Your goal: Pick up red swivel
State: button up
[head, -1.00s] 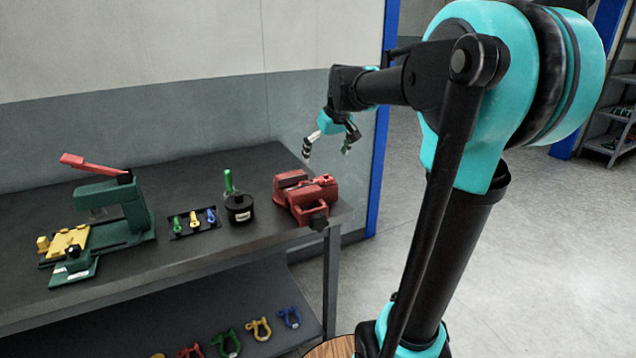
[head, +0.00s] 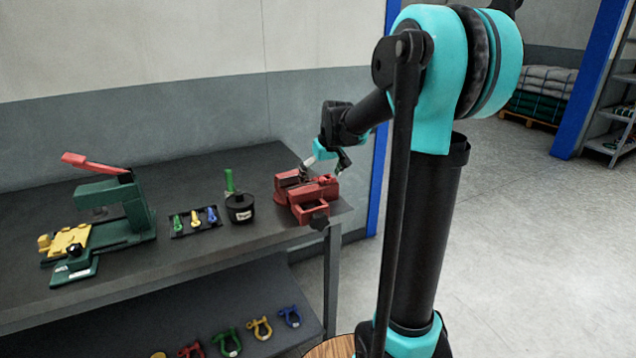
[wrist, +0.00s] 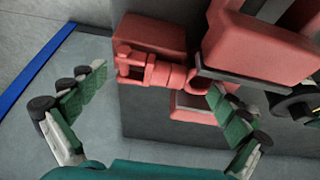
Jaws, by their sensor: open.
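The red swivel (wrist: 158,73) shows in the wrist view, with a forked end at left and a round eye at right. It lies beside the jaws of the red vise (wrist: 262,45); whether the vise clamps it is unclear. In the head view the swivel (head: 324,181) is a small red shape on top of the vise (head: 312,208), hard to tell apart from it. My gripper (wrist: 158,82) is open, with its green-padded fingers spread to either side of the swivel. In the head view my gripper (head: 322,170) is just above the vise, with nothing in it.
The vise stands at the right end of the dark workbench (head: 200,255). Left of it are a black pot (head: 240,208) with a green piece, a tray (head: 195,234) of small coloured parts and a green press (head: 125,205). Coloured shackles (head: 259,328) lie on the lower shelf.

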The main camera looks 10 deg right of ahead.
jog(key=shift+s, duration=0.1)
jog(key=c, duration=1.6)
